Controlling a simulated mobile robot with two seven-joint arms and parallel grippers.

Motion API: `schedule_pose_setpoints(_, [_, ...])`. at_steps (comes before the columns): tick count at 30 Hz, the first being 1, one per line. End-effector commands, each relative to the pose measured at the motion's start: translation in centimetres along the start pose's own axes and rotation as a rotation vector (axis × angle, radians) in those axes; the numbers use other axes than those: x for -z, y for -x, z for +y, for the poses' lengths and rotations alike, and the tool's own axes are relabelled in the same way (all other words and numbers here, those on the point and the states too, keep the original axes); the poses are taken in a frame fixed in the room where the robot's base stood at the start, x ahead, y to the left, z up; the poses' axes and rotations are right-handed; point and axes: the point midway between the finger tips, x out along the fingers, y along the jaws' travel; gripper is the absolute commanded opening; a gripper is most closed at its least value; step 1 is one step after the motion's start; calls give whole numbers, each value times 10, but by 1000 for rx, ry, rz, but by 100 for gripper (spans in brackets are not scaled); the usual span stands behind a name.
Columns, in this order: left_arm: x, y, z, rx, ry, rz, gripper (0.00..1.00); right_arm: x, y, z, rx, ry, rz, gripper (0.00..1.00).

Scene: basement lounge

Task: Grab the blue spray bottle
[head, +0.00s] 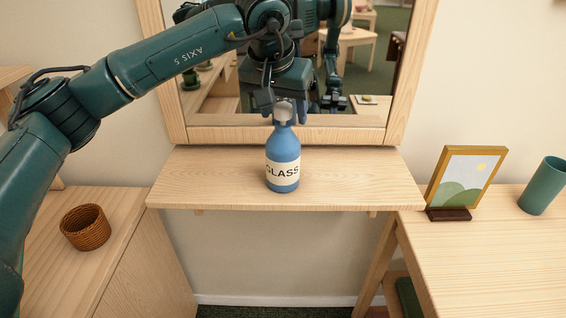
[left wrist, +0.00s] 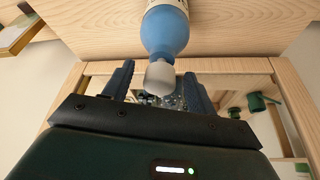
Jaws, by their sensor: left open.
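The blue spray bottle (head: 283,158) stands upright on a small wooden shelf (head: 205,178) below a mirror. It has a white label reading "GLASS" and a grey-white top. My left gripper (head: 285,108) is at the bottle's top, just in front of the mirror. In the left wrist view, the bottle (left wrist: 165,32) points its pale top between my two open blue fingers (left wrist: 158,85). The fingers lie on either side of the top; I cannot tell whether they touch it. My right gripper is not directly in view.
The wood-framed mirror (head: 150,60) stands close behind the shelf and reflects my arm. A woven basket (head: 85,228) sits on the left cabinet. A picture frame (head: 466,178) and a green cup (head: 542,186) stand on the right table. The shelf is clear beside the bottle.

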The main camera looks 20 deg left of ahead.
Motion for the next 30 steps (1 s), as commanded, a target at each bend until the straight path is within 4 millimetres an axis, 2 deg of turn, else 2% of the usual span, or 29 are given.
schedule_pose_setpoints(8, [0, -5, 0, -1, 0, 1, 57, 0, 0, 0, -1, 2, -1, 0])
schedule_pose_setpoints(27, [0, -4, 0, -1, 0, 1, 6, 0, -1, 0, 0, 1, 1, 0])
schedule_pose_setpoints(30, [0, -4, 0, -1, 0, 1, 0, 1, -1, 0, 0, 1, 1, 0])
